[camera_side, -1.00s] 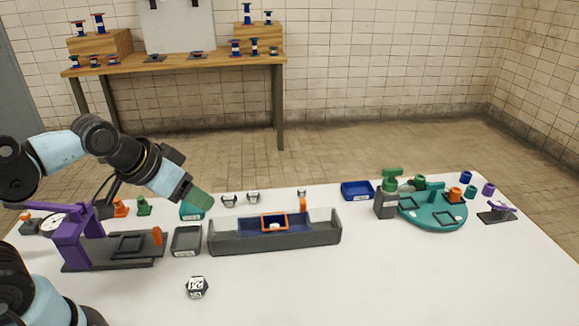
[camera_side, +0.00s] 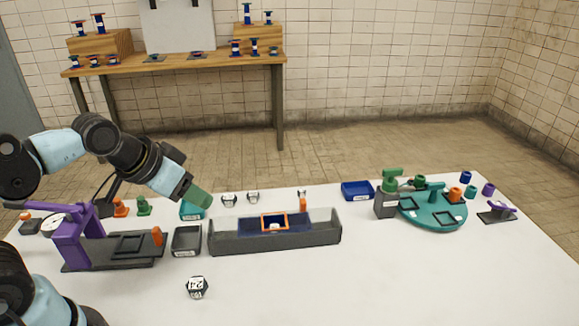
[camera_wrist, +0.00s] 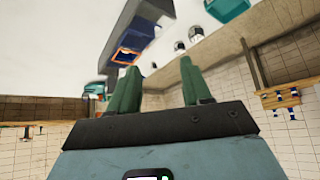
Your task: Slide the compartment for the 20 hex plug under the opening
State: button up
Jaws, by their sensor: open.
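A long dark grey trough (camera_side: 228,244) stands mid-table in the side view. Inside it sits a blue slider (camera_side: 246,226), with an orange square frame (camera_side: 274,229) around the opening above it. An orange upright piece (camera_side: 302,204) stands at its back edge. The compartment labels cannot be read. A black and white hex plug (camera_side: 197,287) lies on the table in front; its marking looks like 24. My gripper (camera_side: 205,202) is left of and above the trough. The wrist view shows its green fingers (camera_wrist: 160,64) apart and empty, with the orange frame (camera_wrist: 120,56) beyond.
Small hex plugs (camera_side: 241,198) stand behind the trough. A grey tray (camera_side: 187,252) and a purple stand (camera_side: 72,240) are to its left. A blue tray (camera_side: 357,190) and a teal turntable (camera_side: 433,222) are to the right. The table's front right is clear.

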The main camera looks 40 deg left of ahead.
jog(key=w+d+r+m+g, duration=0.2)
jog(key=w+r, duration=0.3)
jog(key=m+g, duration=0.5)
jog(key=m, duration=0.2)
send_over(304, 200)
jog(key=f, duration=0.1)
notch_tip(304, 200, down, 12)
jog(key=shift+s+f, duration=0.1)
jog(key=shift+c, duration=0.3)
grip_shut()
